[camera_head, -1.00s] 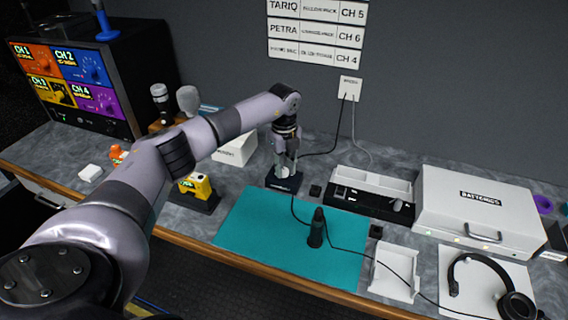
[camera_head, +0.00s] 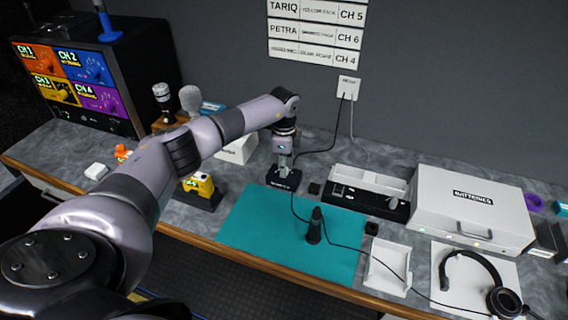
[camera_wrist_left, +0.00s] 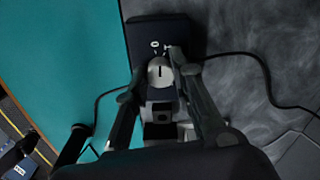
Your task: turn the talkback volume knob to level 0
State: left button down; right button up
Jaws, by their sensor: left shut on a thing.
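The talkback unit is a small dark box (camera_head: 284,178) on the counter, at the back left corner of the teal mat. In the left wrist view its dark top (camera_wrist_left: 146,27) carries a white "0" and another white mark beside it. The pale round volume knob (camera_wrist_left: 160,74) has a dark pointer line directed roughly toward these marks; I cannot tell the exact level. My left gripper (camera_head: 283,166) points down over the box. In the wrist view its fingers (camera_wrist_left: 160,68) are shut on the knob, one on each side. My right gripper is not in view.
A teal mat (camera_head: 260,225) holds an upright black handset (camera_head: 315,226). A yellow device (camera_head: 200,187) stands left of the talkback box. A white batteries case (camera_head: 470,210) and a headset (camera_head: 480,262) are at the right. Cables run near the box.

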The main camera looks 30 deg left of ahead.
pick_arm(q)
jog(key=shift+r, duration=0.1)
dwell(0.4)
jog(key=c, duration=1.4)
grip_release()
jog(key=shift+o, duration=0.2)
notch_tip(320, 180, up, 12)
